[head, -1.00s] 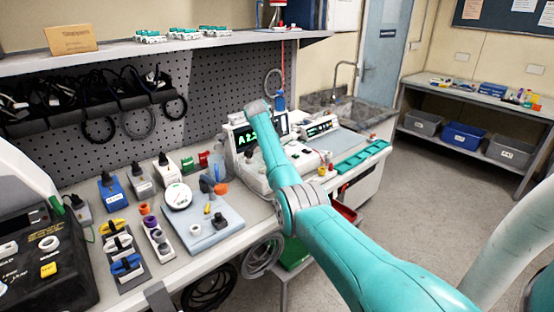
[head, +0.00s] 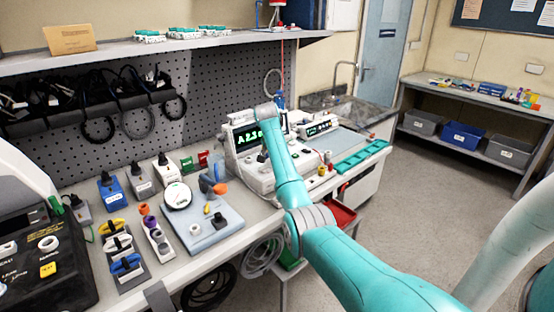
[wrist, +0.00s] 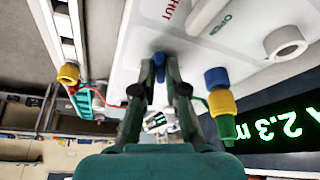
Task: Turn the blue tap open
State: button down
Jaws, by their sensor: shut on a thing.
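In the wrist view my gripper (wrist: 160,70) is shut on the blue tap (wrist: 159,58), a small dark blue piece between the two fingertips. Most of the tap is hidden by the fingers. It sits against a white panel (wrist: 255,50) with a red "SHUT" label (wrist: 175,8) and a green "OPEN" label (wrist: 222,22). In the head view my teal arm reaches over the bench, and my gripper and the tap cannot be made out there.
A blue, yellow and green stacked fitting (wrist: 222,102) is close right of my fingers, beside a green-digit display (wrist: 280,130). A white knob (wrist: 285,43) sticks out farther right. In the head view, a pump with a green display (head: 247,137) stands beside my arm.

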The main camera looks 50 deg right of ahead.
jog(key=n+t, duration=0.1)
jog(key=n, duration=0.3)
jog(key=shift+s+d+n+t+y, duration=0.1)
jog(key=shift+s+n+t+y, duration=0.05)
jog(key=shift+n+t+y, duration=0.2)
dwell(0.4)
jog(key=c, duration=1.2)
grip_release()
jog(key=v, duration=1.2)
